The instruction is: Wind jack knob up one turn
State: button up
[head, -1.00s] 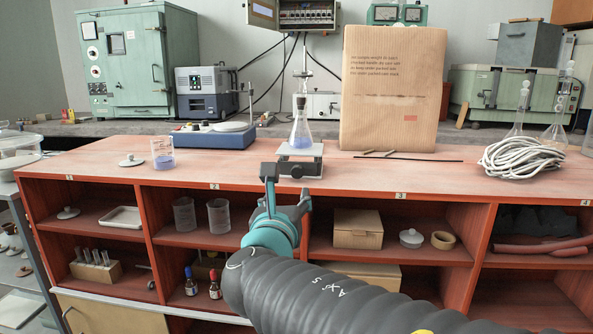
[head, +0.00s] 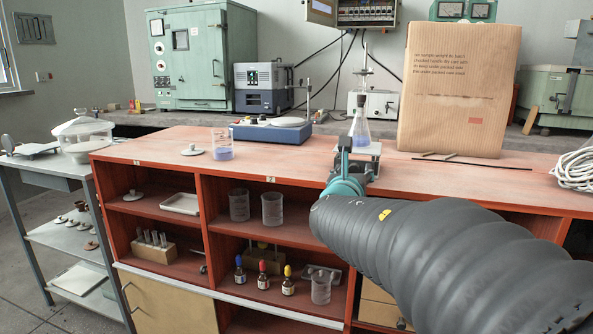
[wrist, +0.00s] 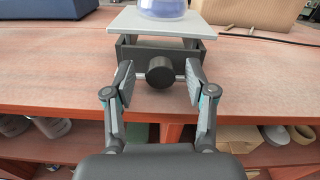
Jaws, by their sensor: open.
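The jack (wrist: 190,48) stands near the front edge of the bench top, with a light grey plate on a dark frame. Its round black knob (wrist: 160,72) faces me on a thin metal shaft. A flask (head: 361,129) with blue liquid stands on the jack's plate, and its base shows in the wrist view (wrist: 162,8). My gripper (wrist: 160,80) is open, with one finger on each side of the knob and a gap on both sides. In the head view my arm hides most of the jack's front and the knob.
A blue stirrer (head: 272,131) and a beaker (head: 222,144) stand to the left. Shelves (head: 265,180) with glassware and bottles lie below the bench top.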

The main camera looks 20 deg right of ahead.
jog(key=shift+w+d, duration=0.1)
jog(key=shift+c, duration=0.3)
grip_shut()
jog(key=m+b, duration=0.1)
jog(key=b, duration=0.2)
jog(key=shift+f, duration=0.3)
jog(key=shift+m+b, duration=0.6)
jog(key=shift+b, duration=0.05)
jog(key=shift+m+b, duration=0.7)
jog(key=shift+b, duration=0.3)
jog(key=shift+r+m+b, duration=0.3)
jog(key=shift+m+b, duration=0.1)
jog(key=shift+m, duration=0.2)
jog(key=shift+o, duration=0.3)
grip_release()
